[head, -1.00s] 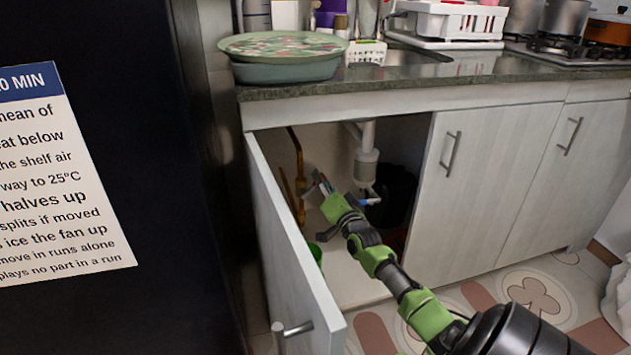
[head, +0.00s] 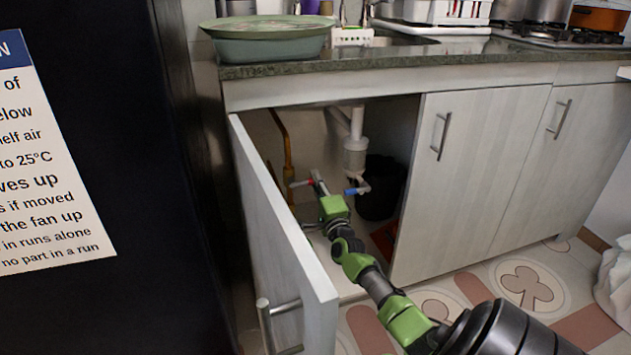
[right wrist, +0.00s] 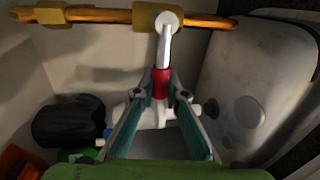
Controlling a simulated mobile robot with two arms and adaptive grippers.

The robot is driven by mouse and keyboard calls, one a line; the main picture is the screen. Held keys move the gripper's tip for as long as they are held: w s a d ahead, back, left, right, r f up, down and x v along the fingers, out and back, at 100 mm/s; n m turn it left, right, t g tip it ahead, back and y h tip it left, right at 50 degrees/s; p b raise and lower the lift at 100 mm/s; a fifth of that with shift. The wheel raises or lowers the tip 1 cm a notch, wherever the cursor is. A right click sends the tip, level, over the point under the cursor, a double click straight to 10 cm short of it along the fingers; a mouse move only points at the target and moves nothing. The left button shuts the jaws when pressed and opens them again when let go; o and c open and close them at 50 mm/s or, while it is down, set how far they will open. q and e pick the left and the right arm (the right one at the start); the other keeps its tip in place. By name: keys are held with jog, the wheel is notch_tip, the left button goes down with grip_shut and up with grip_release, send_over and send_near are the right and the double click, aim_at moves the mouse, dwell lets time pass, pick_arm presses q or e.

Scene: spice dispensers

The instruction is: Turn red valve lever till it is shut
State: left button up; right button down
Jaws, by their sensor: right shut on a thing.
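The red valve lever (head: 303,183) is on the yellow pipe inside the open cabinet under the sink. In the right wrist view, its red sleeve (right wrist: 160,83) sits between my fingertips, on a pale grey arm running up to the brass-coloured valve body (right wrist: 158,17). My right gripper (right wrist: 160,92) is shut on the red lever near its free end. In the head view my right gripper (head: 318,180) reaches in from the lower right and partly hides the lever. My left gripper is not in view.
The open cabinet door (head: 275,225) stands left of my right arm. A blue lever (head: 357,190) is just right of the gripper, below the white drain trap (head: 355,158). A black bin (head: 378,188) stands behind. The closed door (head: 470,180) bounds the opening on the right.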

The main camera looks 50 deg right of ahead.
jog(key=shift+f+m, duration=0.2)
jog(key=shift+m, duration=0.2)
jog(key=shift+f, duration=0.15)
jog(key=c, duration=2)
grip_release()
jog(key=shift+c, duration=0.2)
jog(key=v, duration=1.2)
